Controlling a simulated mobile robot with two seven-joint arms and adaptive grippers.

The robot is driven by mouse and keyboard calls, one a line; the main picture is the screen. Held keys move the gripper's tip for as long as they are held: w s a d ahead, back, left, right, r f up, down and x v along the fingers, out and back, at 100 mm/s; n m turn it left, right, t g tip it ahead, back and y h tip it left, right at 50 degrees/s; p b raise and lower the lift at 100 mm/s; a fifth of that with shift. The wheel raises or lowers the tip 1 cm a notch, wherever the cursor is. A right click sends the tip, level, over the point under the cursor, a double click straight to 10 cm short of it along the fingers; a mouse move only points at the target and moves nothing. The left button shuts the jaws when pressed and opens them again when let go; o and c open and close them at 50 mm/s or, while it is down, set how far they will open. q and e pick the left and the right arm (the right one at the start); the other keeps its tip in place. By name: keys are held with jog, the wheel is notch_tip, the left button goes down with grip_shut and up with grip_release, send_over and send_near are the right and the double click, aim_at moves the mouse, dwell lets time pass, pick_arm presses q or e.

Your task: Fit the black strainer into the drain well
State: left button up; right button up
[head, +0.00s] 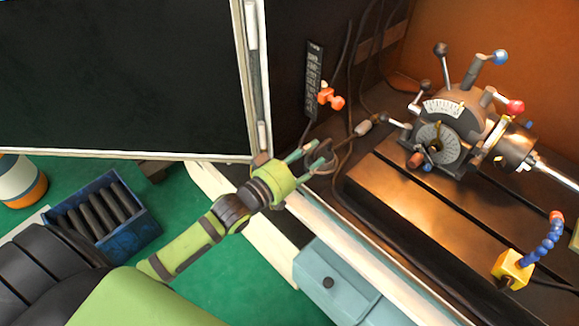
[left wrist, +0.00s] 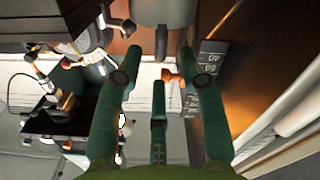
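My left gripper (head: 318,157) reaches in from the left, over the front edge of the machine table. A dark curved shape lies by the fingertips in the head view, too small to identify. I cannot make out the black strainer or the drain well for certain. My right gripper is not in view.
The indexing chuck (head: 440,140) stands on the slotted table (head: 400,200) at the right. A pale hose nozzle (head: 364,127) and an orange valve (head: 331,98) are close to my left gripper. A yellow block with a blue hose (head: 513,268) stands at lower right. A blue bin (head: 130,238) is on the green floor.

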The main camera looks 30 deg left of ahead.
pick_arm(q)
jog(key=v, duration=0.7)
jog(key=shift+s, duration=0.25)
jog(key=s+d+f+m+g+y, duration=0.15)
jog(key=s+f+g+y, duration=0.25)
jog(key=s+f+g, duration=0.45)
jog(key=s+f+m+g+y, duration=0.25)
jog(key=s+f+g, duration=0.2)
jog(key=s, duration=0.45)
jog(key=s+f+g, duration=0.2)
jog(key=s+f, duration=0.1)
jog(key=f, duration=2.2)
jog(key=s+a+f, duration=0.3)
jog(key=s+f, duration=0.9)
jog(key=s, duration=0.3)
jog(key=shift+s+a+f+m+g, duration=0.2)
jog(key=shift+m+g, duration=0.1)
jog(key=shift+g, duration=0.1)
